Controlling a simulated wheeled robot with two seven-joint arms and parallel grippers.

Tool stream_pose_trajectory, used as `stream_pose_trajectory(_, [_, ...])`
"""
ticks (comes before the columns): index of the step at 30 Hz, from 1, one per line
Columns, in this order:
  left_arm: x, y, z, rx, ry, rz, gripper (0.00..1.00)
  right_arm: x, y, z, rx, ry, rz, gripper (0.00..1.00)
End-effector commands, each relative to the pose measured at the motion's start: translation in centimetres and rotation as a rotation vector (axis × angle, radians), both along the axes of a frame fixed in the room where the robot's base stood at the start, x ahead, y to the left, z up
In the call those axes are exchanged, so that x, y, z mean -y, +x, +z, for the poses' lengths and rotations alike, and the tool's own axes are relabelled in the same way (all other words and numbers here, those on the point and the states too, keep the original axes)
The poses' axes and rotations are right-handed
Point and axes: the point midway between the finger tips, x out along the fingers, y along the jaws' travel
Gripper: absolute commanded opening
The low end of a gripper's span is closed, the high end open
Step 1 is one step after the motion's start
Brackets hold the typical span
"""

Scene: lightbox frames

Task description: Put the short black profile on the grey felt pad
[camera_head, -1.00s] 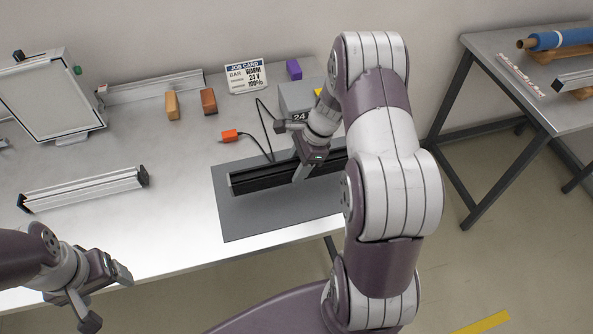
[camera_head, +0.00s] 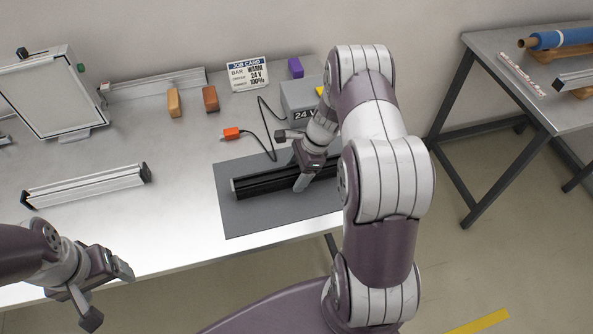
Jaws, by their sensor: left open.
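The black profile (camera_head: 265,185) lies lengthwise over the grey felt pad (camera_head: 243,220), level, on it or just above it; I cannot tell if it touches. My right gripper (camera_head: 303,178) is at the profile from above, one finger showing on its near side. It appears shut on the profile; the far finger is hidden. The profile's right end is hidden behind my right arm, as is the pad's right part. My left gripper (camera_head: 108,293) is open and empty in front of the table's near edge at lower left.
A silver profile (camera_head: 85,187) lies left of the pad. An orange connector (camera_head: 232,133) on a black cable leads to a grey 24 V box (camera_head: 298,97). Two small blocks, a job card (camera_head: 249,75) and a tilted panel (camera_head: 50,95) stand at the back. A second table (camera_head: 500,60) is at right.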

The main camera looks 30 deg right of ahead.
Motion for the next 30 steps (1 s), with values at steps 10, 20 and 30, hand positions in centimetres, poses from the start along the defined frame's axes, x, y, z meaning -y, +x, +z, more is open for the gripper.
stream_pose_trajectory(10, [0.0, 0.0, -0.5, 0.000, 0.000, 0.000, 0.77, 1.7, -0.3, 4.2, 0.006, -0.002, 0.000, 0.72])
stream_pose_trajectory(20, [0.0, 0.0, -1.4, 0.000, 0.000, 0.000, 0.77, 4.3, -1.0, 10.7, 0.001, 0.000, -0.002, 0.72])
stream_pose_trajectory(30, [0.0, 0.0, -1.3, 0.000, 0.000, 0.000, 0.77, -2.7, 7.9, 18.7, -0.019, 0.526, -1.530, 0.72])
